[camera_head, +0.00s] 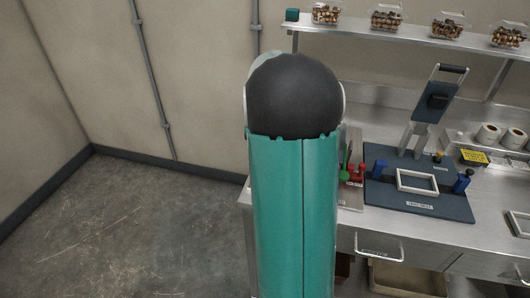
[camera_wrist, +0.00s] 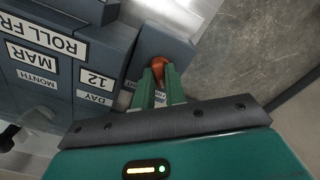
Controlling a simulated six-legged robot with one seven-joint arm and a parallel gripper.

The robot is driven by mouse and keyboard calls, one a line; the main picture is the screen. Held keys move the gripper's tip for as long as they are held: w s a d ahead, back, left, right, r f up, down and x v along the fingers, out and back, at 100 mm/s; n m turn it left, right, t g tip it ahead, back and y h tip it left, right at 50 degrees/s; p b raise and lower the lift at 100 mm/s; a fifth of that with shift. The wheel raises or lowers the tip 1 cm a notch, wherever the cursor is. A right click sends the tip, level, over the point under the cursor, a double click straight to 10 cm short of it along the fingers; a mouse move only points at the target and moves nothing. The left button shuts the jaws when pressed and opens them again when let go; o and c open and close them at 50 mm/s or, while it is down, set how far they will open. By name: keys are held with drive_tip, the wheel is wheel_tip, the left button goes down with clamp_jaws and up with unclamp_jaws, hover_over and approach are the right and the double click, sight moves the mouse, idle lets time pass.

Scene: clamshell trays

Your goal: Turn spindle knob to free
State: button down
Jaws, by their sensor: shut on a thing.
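An orange-brown knob (camera_wrist: 158,62) sticks out from a dark blue-grey block (camera_wrist: 165,42) in the wrist view. I take it to be the spindle knob. My gripper (camera_wrist: 159,72) has its two green fingers closed around the knob, which partly hides it. In the head view my own arm covers this spot, so the knob and my gripper do not show there.
In the head view, a steel counter (camera_head: 350,228) holds a press with a blue base plate (camera_head: 450,206) and a raised lid (camera_head: 430,108). White rolls (camera_head: 487,134) stand at the right. Filled clamshells (camera_head: 388,20) line the shelf above. Open floor (camera_head: 130,230) lies left.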

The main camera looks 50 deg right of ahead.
drive_tip(key=shift+n, duration=0.6)
drive_tip(key=c, duration=1.4)
unclamp_jaws()
drive_tip(key=shift+c, duration=0.2)
drive_tip(key=shift+r, duration=0.15)
wheel_tip(320, 180, up, 14)
drive_tip(key=shift+f, duration=0.2)
